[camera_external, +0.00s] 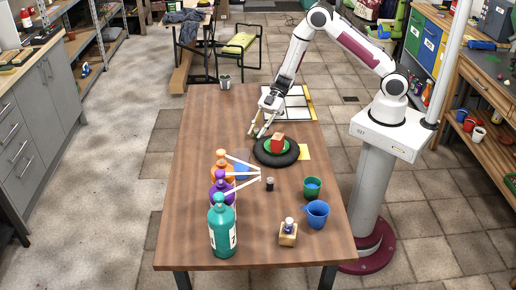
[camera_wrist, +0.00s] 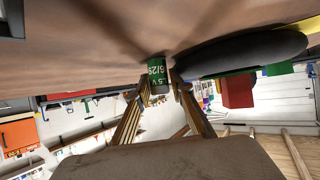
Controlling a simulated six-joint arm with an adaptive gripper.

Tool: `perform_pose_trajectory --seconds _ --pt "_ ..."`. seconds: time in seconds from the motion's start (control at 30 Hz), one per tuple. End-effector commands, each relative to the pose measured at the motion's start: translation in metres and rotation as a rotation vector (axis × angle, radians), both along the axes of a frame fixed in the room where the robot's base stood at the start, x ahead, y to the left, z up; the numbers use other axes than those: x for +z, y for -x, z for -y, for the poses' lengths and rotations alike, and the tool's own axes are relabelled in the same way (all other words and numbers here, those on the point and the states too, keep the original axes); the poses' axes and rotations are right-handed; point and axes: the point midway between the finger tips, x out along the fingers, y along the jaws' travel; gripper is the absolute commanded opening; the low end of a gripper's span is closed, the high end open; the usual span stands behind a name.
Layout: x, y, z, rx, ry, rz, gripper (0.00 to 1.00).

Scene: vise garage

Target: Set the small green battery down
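The small green battery (camera_wrist: 157,72), with pale print on its side, is between the two fingertips of my gripper (camera_wrist: 160,88) in the wrist view. Both fingers press against its sides. Its far end is very close to the wooden tabletop (camera_wrist: 70,60). I cannot tell if it touches. In the external view my gripper (camera_external: 257,134) is low over the table, just left of and behind the black tire (camera_external: 262,159). The battery is too small to make out clearly there.
A red block (camera_external: 277,142) sits on a green disc inside the tire. Several bottles (camera_external: 222,232) stand front left, joined by pale rods. A small black cylinder (camera_external: 270,184), a green cup (camera_external: 312,188) and a blue mug (camera_external: 316,214) stand towards the front.

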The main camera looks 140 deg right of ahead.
Motion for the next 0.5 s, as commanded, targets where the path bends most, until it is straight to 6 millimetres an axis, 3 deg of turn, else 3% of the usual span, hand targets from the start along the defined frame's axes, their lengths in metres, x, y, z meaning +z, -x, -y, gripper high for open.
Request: perform_pose_trajectory --seconds 0.1,0.2,0.5 --pt "0.0002 0.0001 0.0001 0.0 0.0 0.0 0.22" --pt "0.0002 0.0001 0.0 0.0 0.0 0.0 0.0" --pt "0.0005 0.0001 0.0001 0.0 0.0 0.001 0.0"
